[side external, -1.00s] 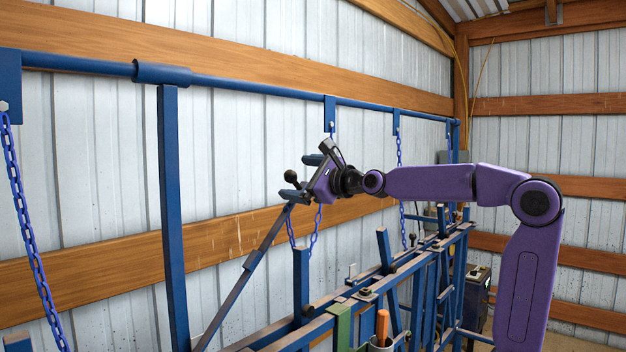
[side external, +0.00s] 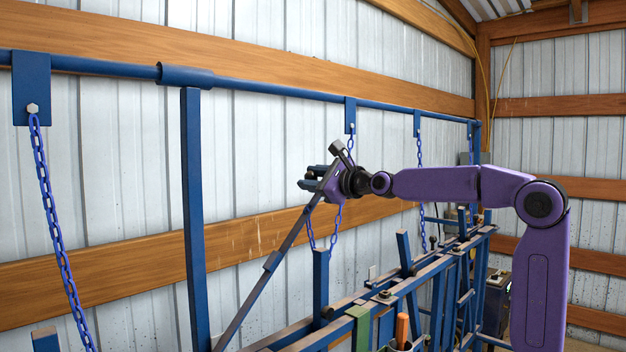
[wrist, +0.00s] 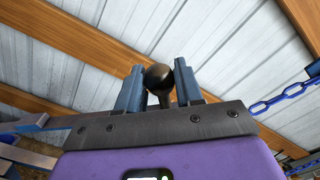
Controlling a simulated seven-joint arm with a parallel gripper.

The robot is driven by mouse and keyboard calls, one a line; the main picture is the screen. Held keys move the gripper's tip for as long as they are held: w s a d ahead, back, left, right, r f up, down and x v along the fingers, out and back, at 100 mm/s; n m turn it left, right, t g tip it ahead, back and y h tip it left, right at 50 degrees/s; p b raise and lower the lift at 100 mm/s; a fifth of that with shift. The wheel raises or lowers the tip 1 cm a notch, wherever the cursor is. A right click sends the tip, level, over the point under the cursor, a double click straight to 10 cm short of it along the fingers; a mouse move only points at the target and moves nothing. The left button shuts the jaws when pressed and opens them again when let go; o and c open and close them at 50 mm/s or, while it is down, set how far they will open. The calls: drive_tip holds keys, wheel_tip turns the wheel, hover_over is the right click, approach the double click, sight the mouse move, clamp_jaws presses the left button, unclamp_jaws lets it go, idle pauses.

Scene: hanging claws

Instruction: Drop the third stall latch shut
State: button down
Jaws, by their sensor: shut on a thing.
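A long slanted latch bar (side external: 272,262), worn blue and brown, rises from the lower rails up to my gripper (side external: 314,180) in the side view. The bar stands tilted, its upper end at my fingers. In the wrist view a dark round knob (wrist: 159,79) on a short stem sits between the two blue-grey fingers of my gripper (wrist: 159,92). My gripper is shut on this knob. In the side view the knob is hidden behind the fingers. I cannot tell from the frames which stall's latch this is.
A blue overhead pipe (side external: 290,90) runs along the wall. Blue chains hang from it, one at the left (side external: 50,215) and one behind my gripper (side external: 336,222). Upright blue posts (side external: 320,282) and lower rails stand below. An orange-handled tool (side external: 402,328) sits in a holder.

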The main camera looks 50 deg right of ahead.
drive_tip(key=d+f+m, duration=0.3)
drive_tip(key=d+f, duration=0.5)
drive_tip(key=f, duration=0.2)
drive_tip(key=shift+d, duration=0.4)
idle(0.8)
unclamp_jaws()
drive_tip(key=shift+r, duration=0.1)
